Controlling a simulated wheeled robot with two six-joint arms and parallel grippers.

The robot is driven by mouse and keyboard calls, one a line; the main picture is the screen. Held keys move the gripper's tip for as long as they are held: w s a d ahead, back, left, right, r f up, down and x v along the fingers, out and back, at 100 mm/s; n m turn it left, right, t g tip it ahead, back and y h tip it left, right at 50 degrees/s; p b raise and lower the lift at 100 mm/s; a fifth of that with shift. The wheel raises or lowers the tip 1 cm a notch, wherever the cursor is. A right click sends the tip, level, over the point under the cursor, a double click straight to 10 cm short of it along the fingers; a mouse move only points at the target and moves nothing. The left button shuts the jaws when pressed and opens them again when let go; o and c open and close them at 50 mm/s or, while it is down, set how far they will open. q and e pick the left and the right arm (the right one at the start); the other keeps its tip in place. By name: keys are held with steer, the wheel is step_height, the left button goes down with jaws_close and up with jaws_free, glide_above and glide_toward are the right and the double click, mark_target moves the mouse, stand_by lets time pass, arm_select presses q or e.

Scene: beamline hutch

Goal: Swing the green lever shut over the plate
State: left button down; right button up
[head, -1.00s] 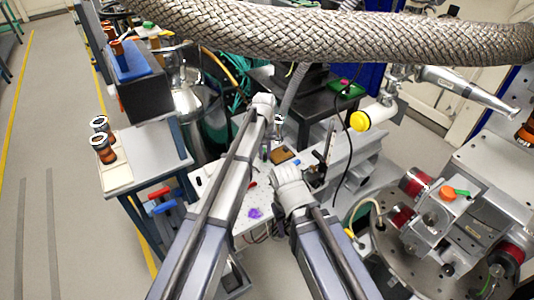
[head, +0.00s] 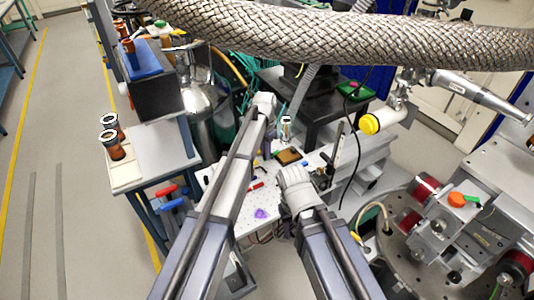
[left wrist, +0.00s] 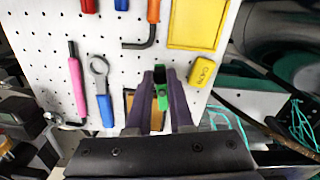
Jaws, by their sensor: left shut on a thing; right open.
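In the left wrist view, my left gripper (left wrist: 161,78) has its dark purple fingers closed around a green lever (left wrist: 162,98) with a black part beside it. A brown plate (left wrist: 130,104) shows partly behind the fingers. In the head view, the brown plate (head: 288,156) lies on the perforated white board. My left gripper (head: 267,144) is just left of the plate, mostly hidden by its own arm. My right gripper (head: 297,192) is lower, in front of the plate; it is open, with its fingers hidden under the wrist. How far the lever is swung cannot be told.
The perforated board (left wrist: 60,20) carries several tools, including a pink-handled one (left wrist: 76,88), a wrench (left wrist: 103,90) and a yellow block (left wrist: 202,71). A braided hose (head: 330,38) crosses above. A round metal stage (head: 400,255) stands at right, a side table (head: 165,150) at left.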

arm_select(q)
steer(key=shift+w+a+m, duration=0.2)
steer(key=shift+w+m, duration=0.05)
steer(key=shift+m, duration=0.75)
steer(key=c, duration=0.8)
jaws_free()
steer(key=shift+r, duration=0.1)
step_height(320, 180, up, 8)
steer(key=p, duration=0.8)
steer(key=shift+f, duration=0.2)
